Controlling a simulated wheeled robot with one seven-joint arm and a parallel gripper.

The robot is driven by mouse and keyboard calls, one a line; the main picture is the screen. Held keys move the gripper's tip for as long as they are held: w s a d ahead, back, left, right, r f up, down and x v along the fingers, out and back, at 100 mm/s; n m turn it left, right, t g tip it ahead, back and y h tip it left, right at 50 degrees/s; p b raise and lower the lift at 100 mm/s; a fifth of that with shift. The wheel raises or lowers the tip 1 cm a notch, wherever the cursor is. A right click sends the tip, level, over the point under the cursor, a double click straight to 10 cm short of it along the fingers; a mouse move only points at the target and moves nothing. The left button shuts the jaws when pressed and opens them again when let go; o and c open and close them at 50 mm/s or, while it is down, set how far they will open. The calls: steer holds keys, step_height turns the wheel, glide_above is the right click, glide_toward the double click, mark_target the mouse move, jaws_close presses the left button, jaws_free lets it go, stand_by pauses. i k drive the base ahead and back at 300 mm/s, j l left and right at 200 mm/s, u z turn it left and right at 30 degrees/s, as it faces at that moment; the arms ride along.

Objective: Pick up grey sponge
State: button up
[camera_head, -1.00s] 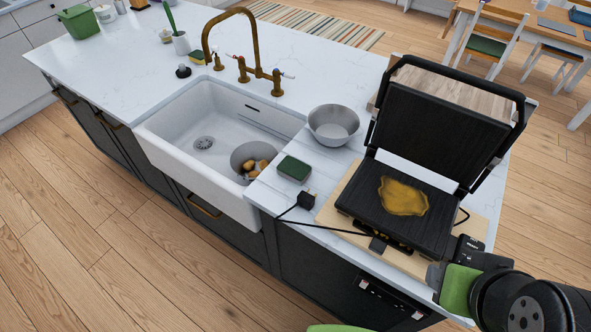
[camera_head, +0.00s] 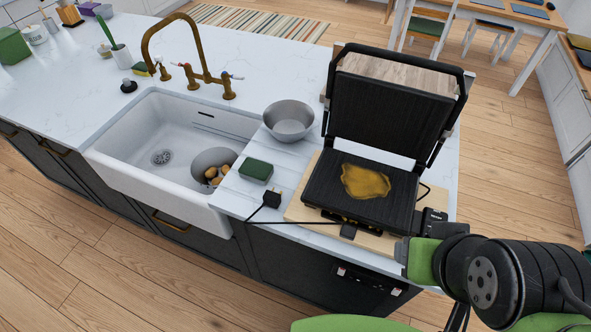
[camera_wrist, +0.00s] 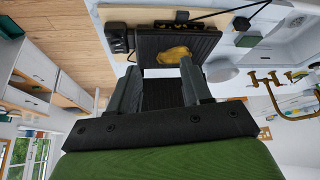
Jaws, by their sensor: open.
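A small sponge (camera_head: 256,170) with a dark green top lies on the white counter between the sink and the grill; its side looks dark, and I see no plainly grey sponge. It also shows in the wrist view (camera_wrist: 248,41), right of the grill. My gripper (camera_wrist: 160,66) is open in the wrist view, its two dark fingers apart with the grill behind them and nothing held. In the head view my arm is at the lower right, by the grill's front right corner, well right of the sponge. The fingers are not clear there.
The open black grill (camera_head: 362,190) with a yellow patch stands on a wooden board (camera_head: 300,206). A metal bowl (camera_head: 289,121), a plug with a cable (camera_head: 271,198) and the sink (camera_head: 130,150) surround the sponge. A yellow-green sponge (camera_head: 140,69) lies behind the sink near the brass tap (camera_head: 190,75).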

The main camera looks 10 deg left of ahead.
mark_target(252, 170)
steer(key=i+j+u, duration=0.2)
steer(key=j, duration=0.25)
steer(key=j+u, duration=0.25)
steer(key=j, duration=0.2)
steer(key=i+j+u, duration=0.45)
steer(key=j, duration=0.25)
steer(key=i+j+u, duration=0.2)
steer(key=i+j, duration=0.05)
steer(key=j, duration=0.1)
